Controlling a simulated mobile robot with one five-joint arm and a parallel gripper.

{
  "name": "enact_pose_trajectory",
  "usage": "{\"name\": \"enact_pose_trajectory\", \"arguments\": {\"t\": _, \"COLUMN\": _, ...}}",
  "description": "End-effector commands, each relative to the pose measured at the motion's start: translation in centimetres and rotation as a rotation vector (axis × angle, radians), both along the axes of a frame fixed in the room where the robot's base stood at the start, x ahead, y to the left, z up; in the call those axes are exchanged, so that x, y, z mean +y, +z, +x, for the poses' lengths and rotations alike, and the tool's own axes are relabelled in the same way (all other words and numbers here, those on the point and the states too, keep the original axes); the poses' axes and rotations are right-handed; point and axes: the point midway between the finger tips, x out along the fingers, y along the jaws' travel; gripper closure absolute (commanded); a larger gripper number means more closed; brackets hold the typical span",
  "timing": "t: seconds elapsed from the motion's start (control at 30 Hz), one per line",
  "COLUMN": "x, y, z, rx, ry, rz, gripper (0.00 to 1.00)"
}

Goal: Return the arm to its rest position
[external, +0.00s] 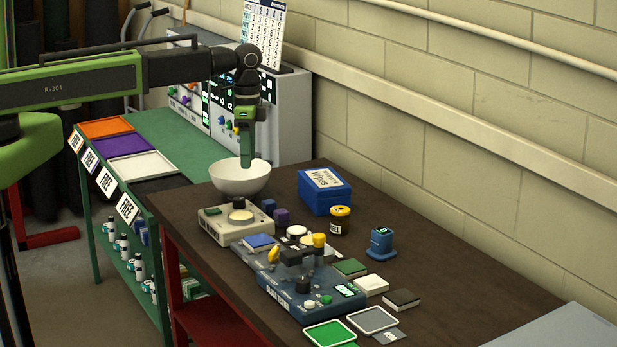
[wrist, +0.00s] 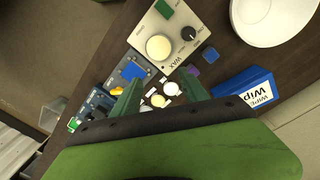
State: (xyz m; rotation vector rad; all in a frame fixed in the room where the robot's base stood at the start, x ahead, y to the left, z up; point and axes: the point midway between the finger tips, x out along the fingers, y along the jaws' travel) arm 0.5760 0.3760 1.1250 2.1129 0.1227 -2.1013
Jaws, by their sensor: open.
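My arm reaches in from the left in the external view, with its green link level above the bench. My gripper (external: 246,160) hangs downward from the wrist, its tip overlapping the white bowl (external: 238,182) in the picture. In the wrist view my gripper (wrist: 158,92) shows two green fingers spread apart, with nothing held between them. There the bowl (wrist: 275,18) lies off to the upper right, clear of the fingers. The wax unit (wrist: 165,38) shows just beyond the fingertips. The green palm hides much of the lower wrist view.
The dark bench (external: 440,290) carries a blue wipes box (external: 325,191), a yellow-lidded jar (external: 339,220), a blue device (external: 381,244) and a dark-blue machine (external: 312,286). A brick wall (external: 480,140) runs behind. Trays sit on the green bench (external: 173,143) at left.

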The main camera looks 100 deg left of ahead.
Motion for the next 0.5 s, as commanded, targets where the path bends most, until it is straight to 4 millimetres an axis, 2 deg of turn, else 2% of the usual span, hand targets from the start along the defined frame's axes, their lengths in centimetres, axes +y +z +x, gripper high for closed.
{"name": "enact_pose_trajectory", "arguments": {"t": 0.03, "x": -4.3, "y": -3.3, "z": 2.0, "rx": 0.0, "ry": -0.073, "rz": 0.0, "gripper": 0.48}}
{"name": "enact_pose_trajectory", "arguments": {"t": 0.07, "x": -6.8, "y": -4.3, "z": 2.9, "rx": 0.001, "ry": -0.113, "rz": 0.001, "gripper": 0.48}}
{"name": "enact_pose_trajectory", "arguments": {"t": 0.1, "x": -10.1, "y": -5.5, "z": 3.8, "rx": 0.001, "ry": -0.166, "rz": 0.003, "gripper": 0.48}}
{"name": "enact_pose_trajectory", "arguments": {"t": 0.17, "x": -15.0, "y": -7.3, "z": 4.8, "rx": 0.002, "ry": -0.237, "rz": 0.006, "gripper": 0.48}}
{"name": "enact_pose_trajectory", "arguments": {"t": 0.2, "x": -18.3, "y": -8.4, "z": 5.1, "rx": 0.002, "ry": -0.279, "rz": 0.008, "gripper": 0.48}}
{"name": "enact_pose_trajectory", "arguments": {"t": 0.27, "x": -23.1, "y": -10.2, "z": 5.2, "rx": 0.003, "ry": -0.33, "rz": 0.013, "gripper": 0.48}}
{"name": "enact_pose_trajectory", "arguments": {"t": 0.3, "x": -26.2, "y": -11.3, "z": 5.0, "rx": 0.004, "ry": -0.359, "rz": 0.017, "gripper": 0.48}}
{"name": "enact_pose_trajectory", "arguments": {"t": 0.4, "x": -32.8, "y": -13.6, "z": 3.6, "rx": 0.005, "ry": -0.401, "rz": 0.027, "gripper": 0.48}}
{"name": "enact_pose_trajectory", "arguments": {"t": 0.5, "x": -37.3, "y": -15.0, "z": 1.4, "rx": 0.005, "ry": -0.391, "rz": 0.039, "gripper": 0.48}}
